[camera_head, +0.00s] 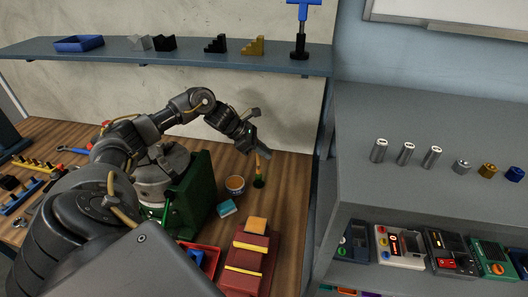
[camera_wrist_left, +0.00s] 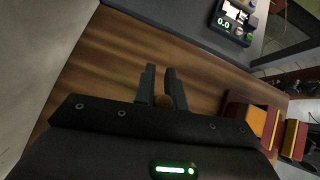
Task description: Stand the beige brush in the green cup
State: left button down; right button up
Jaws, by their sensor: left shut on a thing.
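My left gripper (camera_head: 256,148) is above the back right part of the wooden table and points down. It is shut on the beige brush (camera_head: 258,164), which hangs roughly upright below the fingers. In the left wrist view a bit of the brush (camera_wrist_left: 163,101) shows between the fingers (camera_wrist_left: 162,84). The small dark green cup (camera_head: 259,182) is on the table directly under the brush. The brush's lower end meets the cup in the picture; I cannot tell whether it is inside or just above or behind it. My right gripper is not in view.
A tan and blue round pot (camera_head: 235,184) stands just left of the cup, with a teal block (camera_head: 226,208) in front. A large green machine (camera_head: 190,205) is further left. Red boxes with yellow bands (camera_head: 247,262) lie in front. A grey shelf unit (camera_head: 365,205) stands on the right.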

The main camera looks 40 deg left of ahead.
pick_arm(q)
jog(key=shift+f+b, duration=1.2)
dwell(0.9)
jog(key=shift+d+f+b, duration=0.1)
jog(key=shift+f+b, duration=0.75)
jog(key=shift+b, duration=0.1)
